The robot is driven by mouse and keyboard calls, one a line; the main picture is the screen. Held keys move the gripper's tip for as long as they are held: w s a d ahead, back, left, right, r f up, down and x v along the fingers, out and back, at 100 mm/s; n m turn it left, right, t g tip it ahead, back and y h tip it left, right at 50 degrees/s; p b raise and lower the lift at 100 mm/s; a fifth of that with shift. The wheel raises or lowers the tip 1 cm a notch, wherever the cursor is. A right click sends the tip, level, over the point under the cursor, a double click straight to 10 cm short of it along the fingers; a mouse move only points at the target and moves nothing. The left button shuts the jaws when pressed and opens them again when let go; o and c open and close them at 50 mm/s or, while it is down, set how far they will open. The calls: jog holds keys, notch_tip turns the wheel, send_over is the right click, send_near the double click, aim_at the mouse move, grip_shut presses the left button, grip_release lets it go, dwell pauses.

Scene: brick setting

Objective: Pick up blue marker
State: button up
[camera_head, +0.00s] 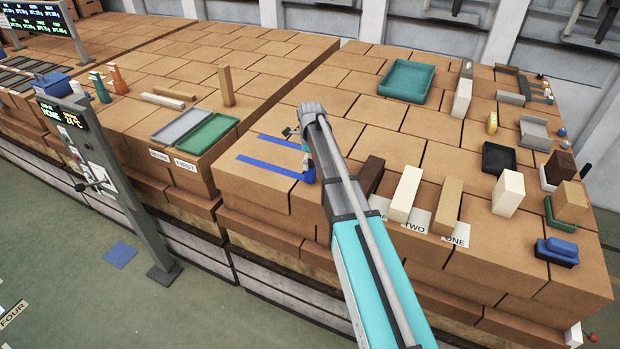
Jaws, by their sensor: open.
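My arm reaches up from the bottom middle, and its grey wrist end (312,108) is over the left part of the right-hand brick-topped table. Small dark parts just left of the wrist look like my gripper (289,132); it is open, mostly hidden behind the arm, and I see nothing held. Two flat blue strips (268,168) lie on the table left of the arm. A small blue piece (308,174) is at the right end of the nearer strip, against the arm's outline. I cannot tell which of these is the blue marker, or whether the gripper touches any.
Upright blocks (407,194) stand right of the arm by paper labels. A teal tray (406,80) lies at the back, a black tray (498,158) at the right. A gap separates this table from the left one, with its green tray (207,134). A signpost (110,185) stands in front.

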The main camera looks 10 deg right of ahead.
jog(key=shift+a+f+b, duration=0.1)
jog(key=shift+f+b, duration=0.9)
jog(key=shift+f, duration=0.25)
jog(key=c, duration=1.2)
jog(key=shift+r, duration=0.2)
notch_tip(320, 180, up, 2)
jog(key=p, duration=0.2)
jog(key=shift+r+p, duration=0.1)
jog(key=shift+p, duration=0.2)
jog(key=s+r+p, duration=0.3)
jog(key=s, duration=0.1)
jog(key=s+r+p, duration=0.4)
jog(key=s, duration=0.1)
jog(key=s+r+p, duration=0.3)
jog(key=s, duration=0.2)
jog(key=shift+r, duration=0.25)
